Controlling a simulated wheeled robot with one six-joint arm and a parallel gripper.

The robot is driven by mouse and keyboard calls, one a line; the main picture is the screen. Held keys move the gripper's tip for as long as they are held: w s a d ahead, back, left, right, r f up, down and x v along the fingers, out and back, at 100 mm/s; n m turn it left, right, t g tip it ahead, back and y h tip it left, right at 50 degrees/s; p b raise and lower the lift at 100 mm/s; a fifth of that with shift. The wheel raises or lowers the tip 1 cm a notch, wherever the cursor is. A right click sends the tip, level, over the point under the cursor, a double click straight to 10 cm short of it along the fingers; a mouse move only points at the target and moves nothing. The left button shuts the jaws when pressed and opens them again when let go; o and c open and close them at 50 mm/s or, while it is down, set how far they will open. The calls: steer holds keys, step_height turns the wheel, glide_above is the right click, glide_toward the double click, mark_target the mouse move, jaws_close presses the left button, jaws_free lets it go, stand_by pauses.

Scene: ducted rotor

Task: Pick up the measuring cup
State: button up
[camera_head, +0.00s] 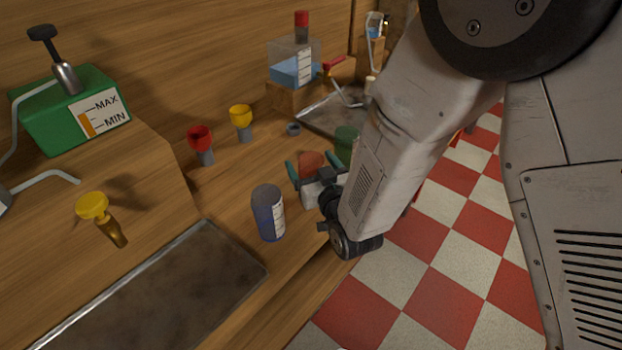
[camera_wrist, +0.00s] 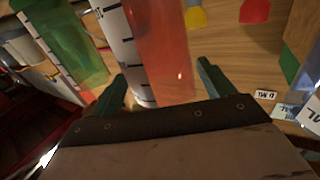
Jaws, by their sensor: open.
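A translucent red measuring cup (camera_head: 311,160) stands on the wooden counter; in the wrist view its red body (camera_wrist: 165,50) and white scale strip show just beyond the fingers. A green measuring cup (camera_head: 346,143) stands to its right, partly hidden by my arm; it is at the left in the wrist view (camera_wrist: 68,42). A blue measuring cup (camera_head: 268,213) with a white scale stands nearer, left of my gripper. My gripper (camera_head: 309,171) is open, its two teal fingers pointing towards the red cup. Whether the fingers reach around it cannot be told clearly.
Red (camera_head: 200,139) and yellow (camera_head: 241,116) funnel-shaped pieces stand behind, to the left. A green tank (camera_head: 70,110) and a metal basin (camera_head: 150,300) lie left. A clear tank with blue liquid (camera_head: 293,68) stands at the back. Small labels (camera_wrist: 265,95) lie right in the wrist view.

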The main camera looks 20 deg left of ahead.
steer(key=shift+x, duration=0.95)
steer(key=c, duration=1.4)
steer(key=shift+o, duration=0.2)
